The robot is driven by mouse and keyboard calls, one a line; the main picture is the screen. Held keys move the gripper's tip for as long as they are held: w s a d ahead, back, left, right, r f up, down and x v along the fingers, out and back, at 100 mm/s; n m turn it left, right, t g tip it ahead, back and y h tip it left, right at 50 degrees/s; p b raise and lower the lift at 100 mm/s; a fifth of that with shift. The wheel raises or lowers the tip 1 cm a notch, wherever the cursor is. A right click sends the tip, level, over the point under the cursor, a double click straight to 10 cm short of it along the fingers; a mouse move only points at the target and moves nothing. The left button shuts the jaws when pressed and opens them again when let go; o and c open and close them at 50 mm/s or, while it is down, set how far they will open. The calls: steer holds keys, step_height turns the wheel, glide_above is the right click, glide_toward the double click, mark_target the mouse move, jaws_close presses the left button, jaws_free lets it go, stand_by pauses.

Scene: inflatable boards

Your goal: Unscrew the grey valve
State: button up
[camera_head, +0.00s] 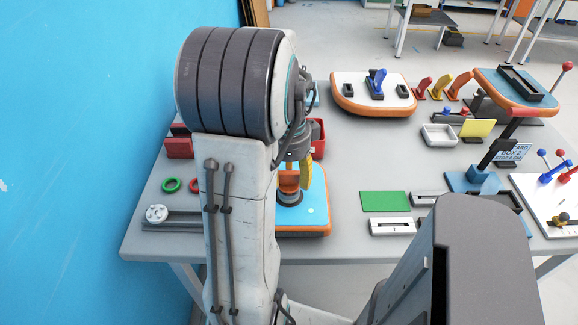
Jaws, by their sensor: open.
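A small inflatable board with a light blue top and orange rim (310,217) lies on the grey table at its front edge, partly behind my arm. A grey round valve piece (291,198) shows on its top, just right of my arm. My gripper (296,184) points down directly above it, with orange and yellow parts around its fingers. It is open. Whether the fingers are around the valve or touching it cannot be told, since my arm hides the left side.
A red bin (318,138) stands behind my gripper. A green plate (385,201) and a white slotted block (392,226) lie to the right. Red and green rings (171,185) lie left of my arm. A blue wall (80,150) closes off the left.

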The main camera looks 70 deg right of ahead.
steer(key=shift+f, duration=0.75)
steer(key=shift+o, duration=0.2)
jaws_close()
stand_by(0.4)
steer(key=shift+n, duration=1.8)
steer(key=shift+s+n, duration=0.1)
steer(key=shift+n, duration=1.6)
steer(key=shift+f, duration=0.1)
